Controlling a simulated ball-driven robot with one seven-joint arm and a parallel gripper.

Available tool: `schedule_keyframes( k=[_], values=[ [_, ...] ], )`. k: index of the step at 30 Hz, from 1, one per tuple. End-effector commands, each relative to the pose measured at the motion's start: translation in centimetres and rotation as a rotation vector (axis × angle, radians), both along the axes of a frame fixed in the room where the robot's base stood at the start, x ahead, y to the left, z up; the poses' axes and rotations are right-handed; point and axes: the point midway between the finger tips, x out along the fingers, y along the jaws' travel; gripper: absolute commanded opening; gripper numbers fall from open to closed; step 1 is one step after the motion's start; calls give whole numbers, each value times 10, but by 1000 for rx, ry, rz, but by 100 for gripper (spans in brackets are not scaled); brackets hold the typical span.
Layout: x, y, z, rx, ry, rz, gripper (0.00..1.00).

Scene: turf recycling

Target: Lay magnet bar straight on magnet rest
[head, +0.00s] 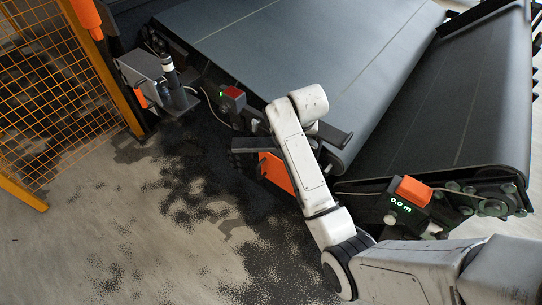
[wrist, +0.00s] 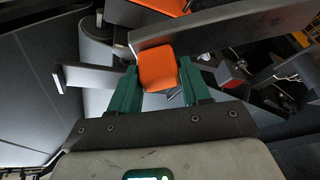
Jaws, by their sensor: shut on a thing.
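In the wrist view my gripper (wrist: 160,90) is shut on an orange grip between its green fingers. The grip appears to belong to a long dark bar (wrist: 235,24), likely the magnet bar, slanting up to the right just beyond the fingers. A shorter grey bar end (wrist: 88,76) with a pale tip shows at left; I cannot tell what it belongs to. In the head view my arm hides the fingers. Dark bar pieces show left (head: 256,144) and right (head: 333,134) of it. An orange piece (head: 276,172) sits below the left one. I cannot clearly identify the magnet rest.
Wide grey conveyor belts (head: 300,45) fill the back and right (head: 455,110). A red-topped box (head: 233,97) and an orange-topped readout box (head: 410,195) stand along the machine edge. An orange mesh fence (head: 55,100) is at left. Floor with black granules (head: 140,225) is open in front.

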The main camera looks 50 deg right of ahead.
Motion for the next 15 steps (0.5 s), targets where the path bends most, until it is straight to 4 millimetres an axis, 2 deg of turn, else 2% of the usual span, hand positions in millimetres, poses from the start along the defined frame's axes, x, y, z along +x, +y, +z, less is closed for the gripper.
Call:
schedule_keyframes(
  k=[1,6,12,15],
  values=[
    [-3,-22,15,0,-8,-75,0],
    [-25,-82,42,3,-13,-317,0],
    [-53,-131,65,4,-19,-546,0],
    [-62,-144,70,2,-20,-616,0]
  ],
)
